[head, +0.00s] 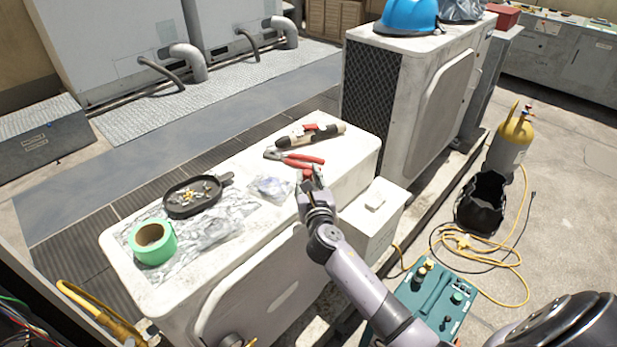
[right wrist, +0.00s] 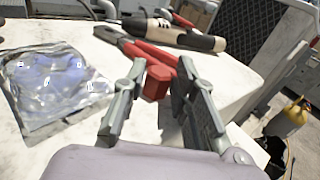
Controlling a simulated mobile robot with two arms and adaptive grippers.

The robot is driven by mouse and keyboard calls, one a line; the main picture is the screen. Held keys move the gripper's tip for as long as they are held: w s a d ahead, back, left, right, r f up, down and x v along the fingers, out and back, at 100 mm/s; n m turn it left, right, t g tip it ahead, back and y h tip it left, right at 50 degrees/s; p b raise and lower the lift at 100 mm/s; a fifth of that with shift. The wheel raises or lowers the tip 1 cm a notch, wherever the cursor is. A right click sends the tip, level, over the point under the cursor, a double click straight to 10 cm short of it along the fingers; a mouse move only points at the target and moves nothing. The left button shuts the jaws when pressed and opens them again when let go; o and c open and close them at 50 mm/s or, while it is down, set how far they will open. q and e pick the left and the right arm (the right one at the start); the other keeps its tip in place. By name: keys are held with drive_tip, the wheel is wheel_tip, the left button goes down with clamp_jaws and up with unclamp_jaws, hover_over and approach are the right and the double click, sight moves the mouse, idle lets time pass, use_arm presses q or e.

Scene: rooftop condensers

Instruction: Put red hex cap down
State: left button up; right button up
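The red hex cap (right wrist: 157,82) sits between the fingertips of my right gripper (right wrist: 160,72) in the right wrist view, with a fingertip against each side. In the head view my right gripper (head: 312,188) is over the near right edge of the white condenser top (head: 345,150), close to the red-handled pliers (head: 296,159). I cannot tell whether the cap touches the surface. My left gripper is not in view.
A clear plastic bag (head: 270,187) lies left of the gripper. A black pan of small parts (head: 192,212) and green tape (head: 152,243) are farther left. A beige-and-black tool (head: 310,135) lies behind the pliers. Bare white surface shows near the right edge.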

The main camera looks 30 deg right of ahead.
drive_tip(key=shift+o, duration=1.4)
